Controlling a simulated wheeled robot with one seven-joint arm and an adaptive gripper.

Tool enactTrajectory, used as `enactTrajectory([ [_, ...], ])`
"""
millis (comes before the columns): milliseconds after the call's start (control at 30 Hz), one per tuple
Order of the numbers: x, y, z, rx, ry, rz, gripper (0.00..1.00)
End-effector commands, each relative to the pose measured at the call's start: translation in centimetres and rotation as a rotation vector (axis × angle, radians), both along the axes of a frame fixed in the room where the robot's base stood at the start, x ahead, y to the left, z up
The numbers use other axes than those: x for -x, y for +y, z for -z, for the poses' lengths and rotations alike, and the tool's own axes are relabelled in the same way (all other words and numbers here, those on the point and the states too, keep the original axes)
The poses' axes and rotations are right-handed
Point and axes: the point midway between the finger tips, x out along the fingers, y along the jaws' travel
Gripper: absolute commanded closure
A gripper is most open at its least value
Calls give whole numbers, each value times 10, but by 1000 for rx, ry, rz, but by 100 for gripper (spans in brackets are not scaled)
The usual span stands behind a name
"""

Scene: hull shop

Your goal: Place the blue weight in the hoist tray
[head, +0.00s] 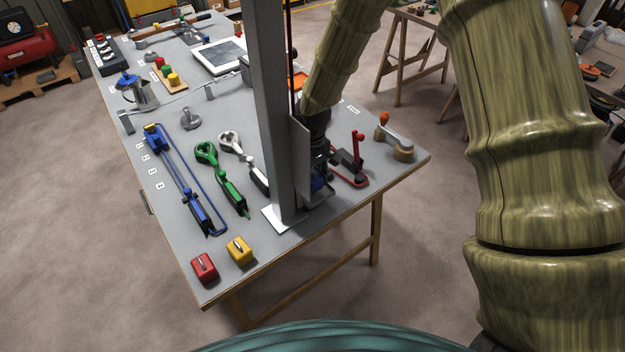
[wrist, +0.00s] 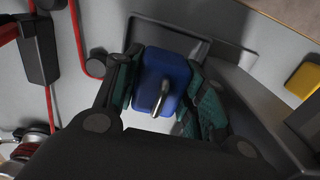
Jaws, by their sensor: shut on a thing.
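The blue weight (wrist: 165,80), a block with a metal handle, sits between the two fingers of my gripper (wrist: 163,92) in the wrist view. The fingers are shut on its sides. In the head view the blue weight (head: 317,184) is a small patch, mostly hidden by my gripper (head: 319,168) and the hoist. The dark hoist tray (head: 318,194) is at the foot of the grey hoist post (head: 268,110). Its edge (wrist: 190,33) shows behind the weight in the wrist view. The weight is at the tray; I cannot tell whether it touches the tray floor.
A red weight (head: 205,267) and a yellow weight (head: 239,250) stand near the table's front edge. Blue (head: 185,185), green (head: 222,180) and white-headed (head: 240,160) tools lie left of the post. A red-and-black tool (head: 349,162) lies close to the right.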

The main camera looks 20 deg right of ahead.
Motion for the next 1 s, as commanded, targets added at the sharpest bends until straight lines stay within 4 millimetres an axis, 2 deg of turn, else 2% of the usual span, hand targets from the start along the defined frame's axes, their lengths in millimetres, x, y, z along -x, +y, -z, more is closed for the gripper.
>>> enactTrajectory([
  [167, 0, 0, 13, 1, 0, 0, 100],
  [567, 0, 0, 17, 1, -1, 0, 100],
  [600, 0, 0, 17, 1, 0, 0, 52],
  [1000, 0, 0, 13, 0, -1, 0, 50],
])
